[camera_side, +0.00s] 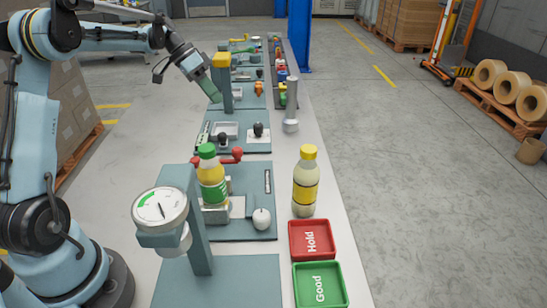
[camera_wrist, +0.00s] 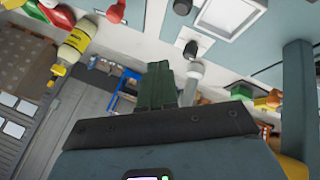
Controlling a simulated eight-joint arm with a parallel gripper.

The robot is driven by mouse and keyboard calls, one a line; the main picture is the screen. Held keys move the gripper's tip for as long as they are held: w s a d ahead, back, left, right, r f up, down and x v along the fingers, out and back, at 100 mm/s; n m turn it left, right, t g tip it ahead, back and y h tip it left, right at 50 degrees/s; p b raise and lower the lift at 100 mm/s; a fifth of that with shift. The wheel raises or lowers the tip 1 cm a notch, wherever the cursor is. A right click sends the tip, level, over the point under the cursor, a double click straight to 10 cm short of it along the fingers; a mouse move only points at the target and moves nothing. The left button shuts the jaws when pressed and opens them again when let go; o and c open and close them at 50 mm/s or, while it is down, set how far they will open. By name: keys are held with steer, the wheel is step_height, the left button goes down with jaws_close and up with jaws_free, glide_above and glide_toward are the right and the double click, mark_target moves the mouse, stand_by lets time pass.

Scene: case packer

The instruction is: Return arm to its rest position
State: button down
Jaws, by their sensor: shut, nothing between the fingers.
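My gripper (camera_side: 214,94) is in the upper left of the side view, raised beside a blue-grey post with a yellow top (camera_side: 221,60). Its green fingers (camera_wrist: 158,88) show in the middle of the wrist view, closed together with nothing between them. My arm reaches out from the left over the bench. The gripper is apart from the bottles.
A green-capped bottle (camera_side: 212,180) stands in a fixture behind a dial gauge (camera_side: 160,206). A yellow-capped bottle (camera_side: 306,183) stands beside a red Hold tray (camera_side: 311,241) and a green Good tray (camera_side: 320,286).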

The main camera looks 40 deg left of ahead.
steer(key=shift+d+f, duration=0.1)
steer(key=shift+f, duration=0.05)
steer(key=x, duration=0.2)
steer(key=s+x, duration=0.1)
steer(key=x, duration=0.2)
steer(key=s+x, duration=0.1)
steer(key=x, duration=0.2)
steer(key=shift+w+d+f, duration=0.1)
steer(key=shift+d+f, duration=0.1)
steer(key=shift+d, duration=0.25)
steer(key=shift+s+d+f, duration=0.25)
steer(key=shift+d+f, duration=0.05)
steer(key=shift+d, duration=0.25)
steer(key=shift+s+d+f, duration=0.25)
steer(key=shift+d, duration=0.25)
steer(key=shift+s+d, duration=0.25)
steer(key=shift+s, duration=0.05)
steer(key=shift+a+n, duration=0.3)
steer(key=shift+a, duration=0.35)
steer(key=shift+w+a+n+t, duration=0.1)
steer(key=shift+a+n+t, duration=0.2)
steer(key=shift+a+n, duration=0.1)
steer(key=shift+d, duration=0.1)
